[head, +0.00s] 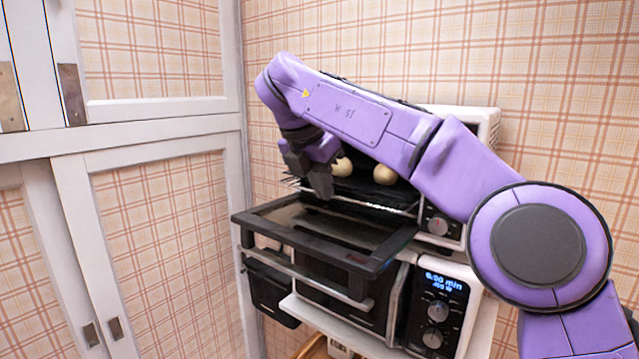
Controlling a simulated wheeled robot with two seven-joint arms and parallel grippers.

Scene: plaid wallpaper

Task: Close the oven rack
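The toaster oven (480,120) stands on top of another appliance, with its dark-framed glass door (325,228) swung down flat. The oven rack (395,211) shows its front wires at the oven mouth, above the door. Several pale round items, one of them here (385,175), sit inside on or above the rack. My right gripper (312,180) is dark and points down at the left part of the oven mouth, near the rack's front edge. Whether it touches the rack, and how its fingers stand, is unclear. My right arm hides much of the oven. My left gripper is out of view.
A lower appliance with a lit display (443,283) and knobs stands below on a white shelf (335,322). White cabinets (165,125) with plaid panels fill the left. A plaid wall (570,100) is close behind the oven.

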